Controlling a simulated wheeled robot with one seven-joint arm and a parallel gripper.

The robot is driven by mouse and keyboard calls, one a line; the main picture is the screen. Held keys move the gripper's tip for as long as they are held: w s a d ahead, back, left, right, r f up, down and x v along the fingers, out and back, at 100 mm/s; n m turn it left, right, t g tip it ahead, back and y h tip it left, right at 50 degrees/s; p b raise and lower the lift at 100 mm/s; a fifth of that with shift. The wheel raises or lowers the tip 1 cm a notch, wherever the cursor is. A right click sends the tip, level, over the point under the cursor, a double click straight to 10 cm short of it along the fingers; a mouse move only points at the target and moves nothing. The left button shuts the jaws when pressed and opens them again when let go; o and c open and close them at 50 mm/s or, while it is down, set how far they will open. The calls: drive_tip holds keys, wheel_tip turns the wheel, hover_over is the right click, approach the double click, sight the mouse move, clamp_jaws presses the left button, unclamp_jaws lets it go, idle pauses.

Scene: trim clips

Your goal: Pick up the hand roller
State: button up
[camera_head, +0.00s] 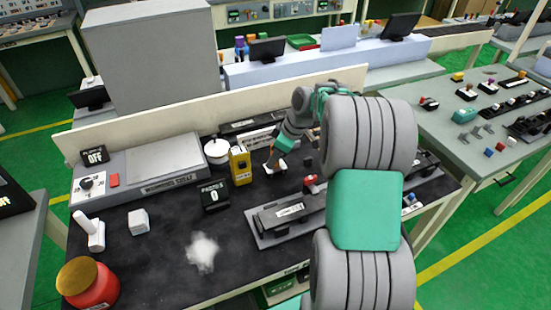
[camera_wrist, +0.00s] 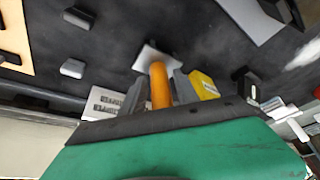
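A tool with an orange handle (camera_wrist: 160,88) and a pale, flat-looking head (camera_wrist: 157,57) lies in line with my gripper in the wrist view; it looks like the hand roller. My gripper's grey fingers (camera_wrist: 160,92) stand on either side of the handle. Whether they touch it is unclear. In the head view my gripper (camera_head: 273,155) is at the middle of the dark bench, with the pale head (camera_head: 280,166) just below it. I cannot tell whether the head rests on the bench. My arm hides part of the bench to the right.
A yellow device (camera_head: 240,165) and a white round pot (camera_head: 216,151) stand close left of my gripper. A black sign (camera_head: 214,195) and a grey fixture (camera_head: 285,218) are nearer the front. A white cylindrical item (camera_head: 90,232) and a red-orange jar (camera_head: 88,285) are at the left.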

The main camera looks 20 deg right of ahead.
clamp_jaws()
drive_tip(key=shift+r, duration=0.1)
idle(0.6)
drive_tip(key=shift+r, duration=0.2)
drive_tip(key=v, duration=0.1)
drive_tip(key=b+v, duration=0.1)
drive_tip(key=v, duration=0.1)
drive_tip(key=shift+a+r, duration=0.25)
drive_tip(key=shift+r, duration=0.2)
drive_tip(key=s+d+r+b, duration=0.1)
drive_tip(key=s+d+r, duration=0.2)
drive_tip(key=s+r, duration=0.6)
drive_tip(key=s, duration=0.3)
drive_tip(key=shift+s+d, duration=0.2)
drive_tip(key=shift+s, duration=0.2)
drive_tip(key=shift+c, duration=1.4)
unclamp_jaws()
drive_tip(key=shift+f, duration=0.1)
clamp_jaws()
